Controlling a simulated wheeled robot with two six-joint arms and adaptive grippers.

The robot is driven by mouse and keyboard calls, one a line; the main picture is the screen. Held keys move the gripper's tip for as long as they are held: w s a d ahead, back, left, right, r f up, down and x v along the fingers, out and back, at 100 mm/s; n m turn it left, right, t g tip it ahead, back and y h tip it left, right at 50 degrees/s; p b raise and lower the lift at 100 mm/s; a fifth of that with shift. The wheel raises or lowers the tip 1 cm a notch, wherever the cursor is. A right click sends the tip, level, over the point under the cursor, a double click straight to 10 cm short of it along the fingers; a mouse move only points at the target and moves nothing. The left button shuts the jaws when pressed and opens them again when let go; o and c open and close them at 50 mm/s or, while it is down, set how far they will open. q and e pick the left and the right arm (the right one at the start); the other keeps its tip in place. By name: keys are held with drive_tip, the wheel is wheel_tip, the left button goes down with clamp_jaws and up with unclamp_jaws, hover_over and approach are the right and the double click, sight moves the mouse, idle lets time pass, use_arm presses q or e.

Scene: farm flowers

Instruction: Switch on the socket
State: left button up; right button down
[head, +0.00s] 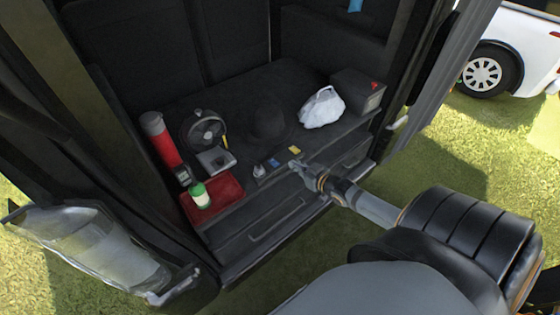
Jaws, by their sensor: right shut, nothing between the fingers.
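A small dark block that looks like the socket (259,171) sits at the front edge of the dark cargo deck, just left of my right gripper. A small blue piece (274,162) lies beside it; I cannot tell whether it is part of the socket. A switch on it is too small to make out. My right gripper (294,165) reaches in from the right, shut and empty, over the deck's front edge. It is close to the blue piece, and I cannot tell whether they touch. My left gripper is out of view.
A red tray (227,188) holds a white-and-green bottle (200,196). Behind are a red cylinder (162,142), a fan (204,128), a black hat (268,122), a white bag (322,108) and a dark box (358,92). A yellow piece (294,150) lies behind my gripper. Drawers (275,222) are below.

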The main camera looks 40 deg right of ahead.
drive_tip(key=b, duration=1)
hover_over(274, 163)
drive_tip(key=s, duration=0.3)
drive_tip(key=f, duration=0.4)
drive_tip(key=shift+d, duration=0.2)
drive_tip(key=f, duration=0.2)
drive_tip(key=shift+s+f, duration=0.2)
drive_tip(key=shift+f, duration=0.1)
drive_tip(key=shift+s+f+b, duration=0.1)
drive_tip(key=shift+f+b, duration=0.2)
drive_tip(key=shift+f, duration=0.2)
